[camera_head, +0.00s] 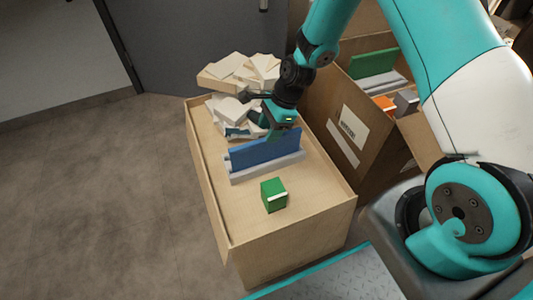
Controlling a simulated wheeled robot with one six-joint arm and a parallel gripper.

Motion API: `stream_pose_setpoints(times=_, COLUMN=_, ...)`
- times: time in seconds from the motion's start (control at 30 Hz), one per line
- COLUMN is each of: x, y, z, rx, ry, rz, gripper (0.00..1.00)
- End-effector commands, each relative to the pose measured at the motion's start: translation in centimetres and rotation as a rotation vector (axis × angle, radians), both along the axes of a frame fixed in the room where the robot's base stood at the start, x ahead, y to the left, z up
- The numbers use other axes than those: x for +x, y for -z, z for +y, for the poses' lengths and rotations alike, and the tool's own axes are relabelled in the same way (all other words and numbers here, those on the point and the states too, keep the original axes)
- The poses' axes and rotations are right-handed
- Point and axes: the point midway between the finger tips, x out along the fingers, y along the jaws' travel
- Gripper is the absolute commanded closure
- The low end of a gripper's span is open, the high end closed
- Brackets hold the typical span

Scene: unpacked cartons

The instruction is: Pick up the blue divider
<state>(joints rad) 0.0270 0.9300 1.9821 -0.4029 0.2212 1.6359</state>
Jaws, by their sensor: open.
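The blue divider (262,151) stands upright in a grey slotted base (240,178) on top of the wooden box-like table (240,233). My gripper (278,132) reaches down from the upper right and is just above and behind the divider's right part. Its fingers are small and partly hidden there, so I cannot tell whether they touch the divider. The jaws are open and no object shows lifted in them.
A green cube (273,195) with a white stripe sits in front of the base. Pale blocks (245,75) are heaped behind. An open carton (347,125) stands close on the right, holding a green panel (374,62). The floor at left is clear.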

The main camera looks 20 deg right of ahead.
Motion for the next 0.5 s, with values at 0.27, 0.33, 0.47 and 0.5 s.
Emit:
stream_pose_setpoints(times=0.27, x=-0.8, y=3.1, z=1.0, rx=0.0, ry=-0.002, rz=0.002, gripper=0.53)
stream_pose_setpoints(times=0.33, x=-0.9, y=4.1, z=1.4, rx=0.0, ry=-0.003, rz=0.003, gripper=0.53)
stream_pose_setpoints(times=0.47, x=-0.8, y=5.0, z=1.9, rx=0.0, ry=-0.002, rz=-0.001, gripper=0.53)
stream_pose_setpoints(times=0.5, x=-0.8, y=5.0, z=1.9, rx=0.0, ry=-0.001, rz=0.0, gripper=0.53)
